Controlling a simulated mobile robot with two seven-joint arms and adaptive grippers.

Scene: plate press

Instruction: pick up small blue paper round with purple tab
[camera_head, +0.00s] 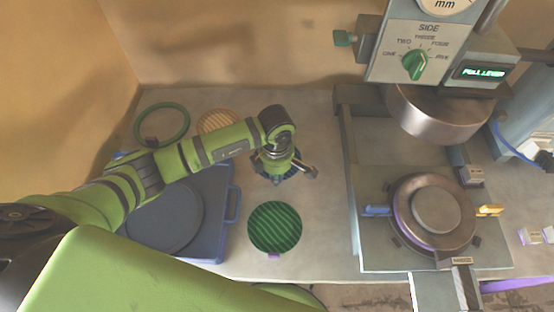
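A small dark blue round (290,177) lies on the worktop in the middle of the camera_head view, mostly hidden under my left gripper. Only parts of its edge show, and I cannot see a purple tab on it. My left gripper (283,171) points down right over this round. One finger part sticks out to the right, but the fingertips are hidden, so I cannot tell whether it is open or touching the round. My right gripper is not in view.
A green striped round (275,227) with a purple tab lies just in front. A tan round (217,121) and a green ring (162,122) lie behind. A blue case (229,190) is at left, partly under my arm. The press (432,216) fills the right.

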